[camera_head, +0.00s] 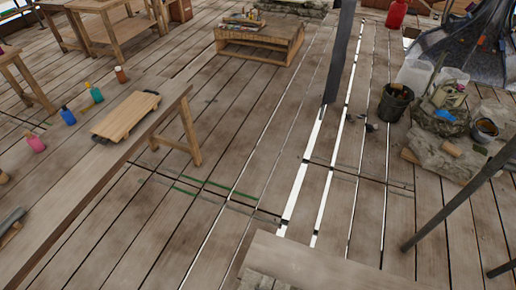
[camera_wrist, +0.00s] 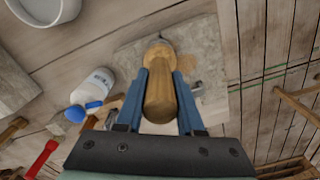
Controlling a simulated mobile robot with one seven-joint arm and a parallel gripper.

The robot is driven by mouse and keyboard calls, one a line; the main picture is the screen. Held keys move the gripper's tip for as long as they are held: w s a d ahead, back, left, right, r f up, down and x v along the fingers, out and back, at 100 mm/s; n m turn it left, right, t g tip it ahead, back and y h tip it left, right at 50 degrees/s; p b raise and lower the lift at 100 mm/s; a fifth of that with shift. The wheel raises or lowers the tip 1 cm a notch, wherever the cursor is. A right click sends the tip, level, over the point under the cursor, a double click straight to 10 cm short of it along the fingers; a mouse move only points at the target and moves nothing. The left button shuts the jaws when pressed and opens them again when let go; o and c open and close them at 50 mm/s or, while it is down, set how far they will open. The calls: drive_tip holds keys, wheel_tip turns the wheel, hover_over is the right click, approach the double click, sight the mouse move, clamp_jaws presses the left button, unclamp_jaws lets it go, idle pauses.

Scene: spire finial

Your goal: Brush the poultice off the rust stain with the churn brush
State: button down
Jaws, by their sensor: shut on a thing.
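My gripper (camera_wrist: 161,78) shows in the wrist view, its two blue fingers shut on a turned wooden handle, which I take to be the churn brush (camera_wrist: 159,98). The brush points away from the wrist. Its far end, rounded and tan, lies over a grey stone slab (camera_wrist: 203,38); I cannot tell whether it touches. A tan-brown patch (camera_wrist: 208,68) on the slab, right of the brush end, may be the poultice or the stain; I cannot tell which. The brush hides part of the slab. My gripper does not show in the head view.
In the wrist view, a white bottle (camera_wrist: 93,88) stands left of the slab, a white bowl (camera_wrist: 45,8) at the top left, and a red-handled tool (camera_wrist: 40,158) lower left. The head view shows a long bench (camera_head: 75,175), a dark bucket (camera_head: 395,103) and open plank floor.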

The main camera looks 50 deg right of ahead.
drive_tip(key=shift+s+d+r, duration=0.1)
drive_tip(key=shift+s+d, duration=0.1)
drive_tip(key=shift+s, duration=0.3)
drive_tip(key=shift+s+d, duration=0.15)
drive_tip(key=shift+s, duration=0.3)
drive_tip(key=s+d, duration=0.2)
drive_tip(key=shift+s+d, duration=0.1)
drive_tip(key=shift+d, duration=0.3)
idle(0.4)
drive_tip(key=shift+w+a, duration=0.3)
drive_tip(key=shift+w, duration=0.45)
drive_tip(key=shift+w+a, duration=0.25)
drive_tip(key=shift+w, duration=0.5)
drive_tip(key=shift+w, duration=0.15)
drive_tip(key=shift+w+a, duration=0.25)
drive_tip(key=shift+w, duration=0.4)
drive_tip(key=shift+w+a, duration=0.25)
drive_tip(key=shift+w, duration=0.4)
